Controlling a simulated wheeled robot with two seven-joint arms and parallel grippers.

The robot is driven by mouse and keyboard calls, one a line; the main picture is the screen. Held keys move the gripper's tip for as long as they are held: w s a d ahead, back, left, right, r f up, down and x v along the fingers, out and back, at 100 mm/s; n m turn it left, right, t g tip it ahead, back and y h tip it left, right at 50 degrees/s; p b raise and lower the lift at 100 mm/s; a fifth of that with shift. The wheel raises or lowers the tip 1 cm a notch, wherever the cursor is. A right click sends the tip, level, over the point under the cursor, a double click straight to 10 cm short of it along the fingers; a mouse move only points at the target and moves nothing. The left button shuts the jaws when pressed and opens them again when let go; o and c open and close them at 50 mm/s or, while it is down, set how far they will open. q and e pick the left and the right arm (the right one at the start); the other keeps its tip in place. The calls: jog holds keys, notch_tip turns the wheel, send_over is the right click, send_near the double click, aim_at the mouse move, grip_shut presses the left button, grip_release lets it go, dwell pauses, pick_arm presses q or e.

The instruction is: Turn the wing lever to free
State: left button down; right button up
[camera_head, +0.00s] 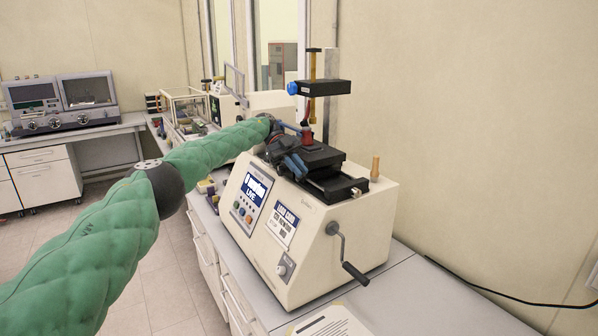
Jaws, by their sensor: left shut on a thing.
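The cream testing machine (330,235) stands on the bench with a black carriage (322,158) on top. My left arm reaches in from the left, and my left gripper (298,134) is at the machine's top, beside the red part of the upright post. It is shut on a small blue piece (289,127), which looks like the wing lever. The gripper hides much of it, so its exact angle cannot be told. A separate blue knob (292,88) sits higher, on the black head block. My right gripper is not in view.
The black head block (324,88) overhangs the carriage, just above my left gripper. A hand crank (340,250) sticks out at the front, and a wooden peg (375,168) stands at the right. A clear-walled case (188,108) stands behind on the bench. A black cable (490,290) lies at the right.

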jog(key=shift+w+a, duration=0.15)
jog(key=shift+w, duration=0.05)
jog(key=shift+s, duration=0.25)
pick_arm(q)
jog(key=c, duration=1.8)
grip_release()
jog(key=shift+c, duration=0.2)
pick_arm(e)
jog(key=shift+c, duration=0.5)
pick_arm(q)
jog(key=o, duration=0.3)
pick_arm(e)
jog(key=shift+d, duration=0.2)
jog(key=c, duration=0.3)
pick_arm(q)
jog(key=shift+o, duration=0.4)
jog(key=shift+w, duration=0.1)
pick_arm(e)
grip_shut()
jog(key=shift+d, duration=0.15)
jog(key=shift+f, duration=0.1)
